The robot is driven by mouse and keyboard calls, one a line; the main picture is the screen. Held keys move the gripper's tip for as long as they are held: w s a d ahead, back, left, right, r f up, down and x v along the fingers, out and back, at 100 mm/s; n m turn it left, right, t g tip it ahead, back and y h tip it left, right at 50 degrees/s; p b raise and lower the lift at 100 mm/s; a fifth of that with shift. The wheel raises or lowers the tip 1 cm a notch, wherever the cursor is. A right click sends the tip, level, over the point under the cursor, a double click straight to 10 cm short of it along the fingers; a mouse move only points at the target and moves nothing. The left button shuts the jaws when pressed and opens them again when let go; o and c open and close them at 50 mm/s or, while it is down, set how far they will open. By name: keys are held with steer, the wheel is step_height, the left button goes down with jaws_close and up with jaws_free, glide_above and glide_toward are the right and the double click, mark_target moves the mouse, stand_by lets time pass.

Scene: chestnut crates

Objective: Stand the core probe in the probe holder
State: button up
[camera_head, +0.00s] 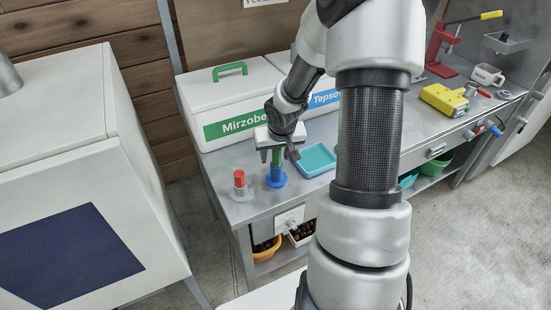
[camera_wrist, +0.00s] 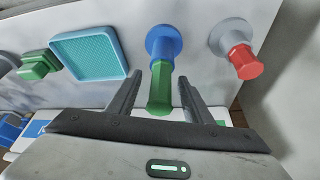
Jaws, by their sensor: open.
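A green hexagonal handle (camera_head: 277,158), likely the core probe, stands upright in a blue round-based holder (camera_head: 276,179) on the grey bench. In the wrist view the green handle (camera_wrist: 160,88) rises from the blue holder (camera_wrist: 163,42). Beside it, a red hexagonal piece (camera_head: 239,178) stands in a grey round-based holder (camera_head: 241,192); the wrist view shows the red piece (camera_wrist: 244,62) and grey holder (camera_wrist: 230,34) at right. My gripper (camera_head: 278,154) is open above the blue holder. In the wrist view its fingers (camera_wrist: 159,86) are on either side of the green handle, with visible gaps.
A teal tray (camera_head: 318,160) lies right of the blue holder. White boxes with labels, one with a green handle (camera_head: 230,69), stand behind. A white cabinet (camera_head: 75,170) stands left.

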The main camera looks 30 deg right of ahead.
steer(key=shift+w+f, duration=0.1)
steer(key=shift+f, duration=0.2)
jaws_close()
steer(key=shift+r+p, duration=0.55)
steer(key=shift+r, duration=0.15)
stand_by(0.4)
